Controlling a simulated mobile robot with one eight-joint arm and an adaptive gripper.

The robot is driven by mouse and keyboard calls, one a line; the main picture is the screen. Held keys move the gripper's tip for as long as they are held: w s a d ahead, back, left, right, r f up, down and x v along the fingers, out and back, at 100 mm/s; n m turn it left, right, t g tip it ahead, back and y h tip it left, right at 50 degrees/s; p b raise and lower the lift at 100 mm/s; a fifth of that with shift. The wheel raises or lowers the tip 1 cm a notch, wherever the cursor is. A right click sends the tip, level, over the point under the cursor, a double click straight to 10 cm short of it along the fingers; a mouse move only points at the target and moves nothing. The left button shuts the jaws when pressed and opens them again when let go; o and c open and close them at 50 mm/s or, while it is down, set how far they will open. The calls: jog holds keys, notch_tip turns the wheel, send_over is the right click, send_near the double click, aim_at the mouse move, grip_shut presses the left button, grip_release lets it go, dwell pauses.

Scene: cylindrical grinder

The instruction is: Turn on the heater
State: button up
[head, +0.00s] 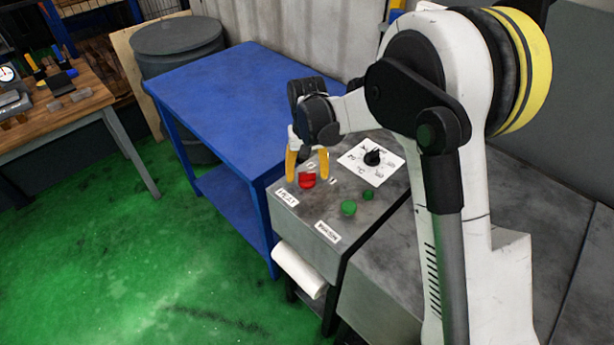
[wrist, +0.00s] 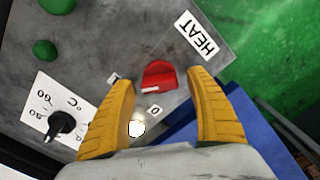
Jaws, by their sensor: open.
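The heater control is a red switch (head: 307,180) on the top of a grey metal box (head: 318,215), beside a label reading HEAT (wrist: 202,38). The red switch also shows in the wrist view (wrist: 159,76), with a "0" mark on its near side and another small white label on its left. My gripper (head: 307,172) is above the box with its yellow fingers apart. In the wrist view the open fingers (wrist: 160,98) lie on either side of the red switch, with nothing held. I cannot tell whether a finger touches the switch.
A black temperature dial (head: 372,157) on a white scale plate and two green buttons (head: 348,208) sit on the same box. A blue table (head: 235,90) adjoins it on the left. A wooden workbench (head: 60,110) stands far left. The green floor between is clear.

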aim_at(308, 173)
notch_tip(308, 173, up, 11)
dwell(0.3)
jog(key=s+d+r+t, duration=0.3)
jog(key=s+d+r, duration=0.5)
jog(key=s+d, duration=0.3)
jog(key=s+d+f+t, duration=0.1)
jog(key=s+d+t, duration=0.1)
jog(key=s, duration=0.4)
jog(key=s+d+f+m+t, duration=0.1)
jog(key=s+d+f+t, duration=0.1)
jog(key=s, duration=0.5)
jog(key=shift+d+b, duration=0.4)
jog(key=shift+d, duration=0.5)
